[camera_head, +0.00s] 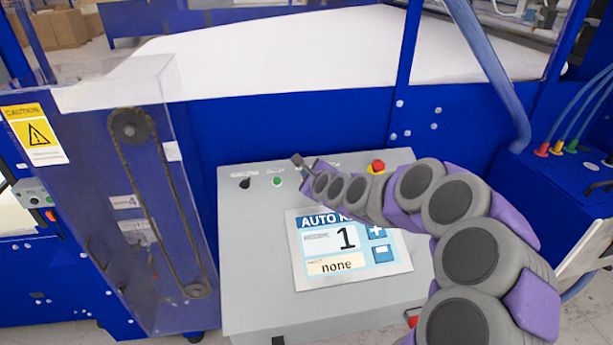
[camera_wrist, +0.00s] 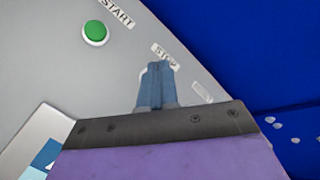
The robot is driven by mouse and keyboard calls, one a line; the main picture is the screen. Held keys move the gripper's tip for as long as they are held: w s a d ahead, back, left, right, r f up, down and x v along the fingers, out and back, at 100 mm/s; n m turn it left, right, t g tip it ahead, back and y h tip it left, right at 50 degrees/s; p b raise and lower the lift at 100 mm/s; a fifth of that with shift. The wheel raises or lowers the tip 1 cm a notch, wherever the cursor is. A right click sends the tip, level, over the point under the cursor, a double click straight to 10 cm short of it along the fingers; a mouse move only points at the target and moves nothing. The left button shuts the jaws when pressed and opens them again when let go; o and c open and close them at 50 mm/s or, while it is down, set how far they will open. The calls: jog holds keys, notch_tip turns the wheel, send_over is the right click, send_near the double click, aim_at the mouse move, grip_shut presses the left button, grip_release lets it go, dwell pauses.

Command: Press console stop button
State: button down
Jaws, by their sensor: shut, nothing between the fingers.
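The grey console (camera_head: 250,265) stands in the middle of the head view, with a row of controls along its top edge. My gripper (camera_head: 297,159) is over that row, just right of the green start button (camera_head: 277,181). In the wrist view my gripper's fingers (camera_wrist: 158,68) are shut together and empty, pointing at the STOP label (camera_wrist: 166,56). The green button (camera_wrist: 95,33) lies to their left below the START label (camera_wrist: 116,13). The stop button itself is mostly hidden behind the fingers; I cannot tell whether they touch it.
A touchscreen (camera_head: 318,266) reads "1" and "none". A clear guard (camera_head: 135,200) over a chain stands left.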

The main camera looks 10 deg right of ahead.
jog(key=shift+s+r+p, duration=0.25)
jog(key=shift+r+p, duration=0.2)
jog(key=shift+r, duration=0.2)
jog(key=shift+s+r+p, duration=0.2)
jog(key=shift+r+p, duration=0.3)
jog(key=shift+r, duration=0.2)
jog(key=shift+s+r+p, duration=0.25)
jog(key=shift+r+p, duration=0.2)
jog(key=shift+r, duration=0.2)
jog(key=shift+s+r+p, duration=0.4)
jog(key=shift+r+p, duration=0.15)
jog(key=shift+r, duration=0.2)
